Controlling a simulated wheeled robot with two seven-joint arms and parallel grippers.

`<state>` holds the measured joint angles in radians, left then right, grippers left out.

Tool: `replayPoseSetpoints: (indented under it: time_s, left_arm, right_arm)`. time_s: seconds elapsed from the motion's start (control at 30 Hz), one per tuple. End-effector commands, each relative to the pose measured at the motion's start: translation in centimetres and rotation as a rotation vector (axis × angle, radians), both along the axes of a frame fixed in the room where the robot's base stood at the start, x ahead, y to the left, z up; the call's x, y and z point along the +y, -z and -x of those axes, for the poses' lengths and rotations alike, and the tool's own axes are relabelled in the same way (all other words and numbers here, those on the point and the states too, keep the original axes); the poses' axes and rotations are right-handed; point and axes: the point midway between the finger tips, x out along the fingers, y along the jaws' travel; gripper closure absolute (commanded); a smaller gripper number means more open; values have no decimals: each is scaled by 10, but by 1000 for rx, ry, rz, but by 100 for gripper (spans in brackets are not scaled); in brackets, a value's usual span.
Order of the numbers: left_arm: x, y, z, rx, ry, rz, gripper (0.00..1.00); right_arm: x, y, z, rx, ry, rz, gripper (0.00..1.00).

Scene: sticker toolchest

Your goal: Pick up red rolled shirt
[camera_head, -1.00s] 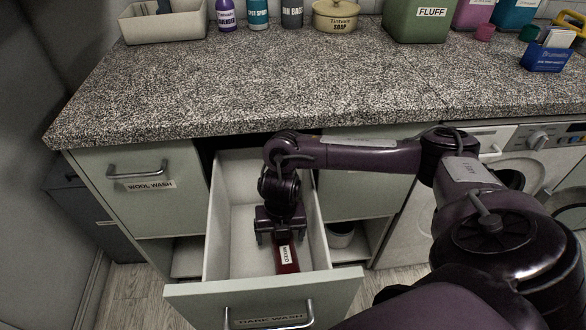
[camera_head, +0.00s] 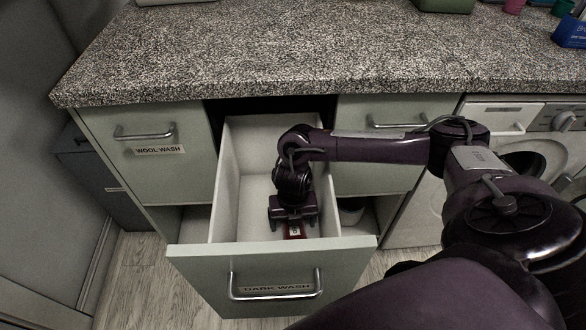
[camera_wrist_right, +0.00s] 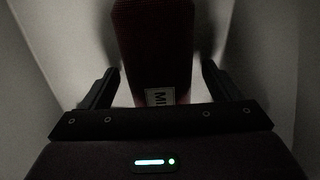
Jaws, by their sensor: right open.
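The red rolled shirt (camera_head: 295,232) lies in the open drawer labelled DARK WASH (camera_head: 212,261), close behind its front panel. My gripper and the drawer front hide much of it. In the right wrist view the dark red roll (camera_wrist_right: 153,40) with a white label runs lengthwise between the fingers. My right gripper (camera_head: 293,222) is inside the drawer, pointing down over the shirt. Its fingers (camera_wrist_right: 160,80) are open, one on each side of the roll, with a visible gap to it on both sides. My left gripper is out of view.
The granite countertop (camera_head: 250,60) overhangs behind. A closed WOOL WASH drawer (camera_head: 150,175) is at left, and a washing machine (camera_head: 420,205) is at right.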

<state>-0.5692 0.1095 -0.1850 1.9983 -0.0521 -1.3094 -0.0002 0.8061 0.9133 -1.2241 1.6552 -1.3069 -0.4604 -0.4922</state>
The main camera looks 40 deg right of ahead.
Motion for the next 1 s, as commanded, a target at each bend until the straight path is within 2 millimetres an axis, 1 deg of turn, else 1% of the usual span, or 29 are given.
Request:
replayPoseSetpoints:
  time_s: [0.1,0.5,0.73,0.87,0.93,0.97,1.0]
  left_arm:
    - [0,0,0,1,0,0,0]
    - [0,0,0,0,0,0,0]
    - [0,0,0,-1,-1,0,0]
    - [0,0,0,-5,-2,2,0]
    - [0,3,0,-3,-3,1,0]
    - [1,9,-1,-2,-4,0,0]
    - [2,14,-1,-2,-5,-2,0]
  right_arm:
    - [0,0,0,0,0,0,16]
    - [0,-1,0,0,0,0,68]
    - [0,-2,0,-1,0,0,68]
    - [0,-7,-1,-1,-1,0,68]
    - [0,-13,-1,-2,-1,0,68]
    - [1,-16,-1,-3,-1,-1,69]
    - [6,-14,5,1,-4,-3,69]
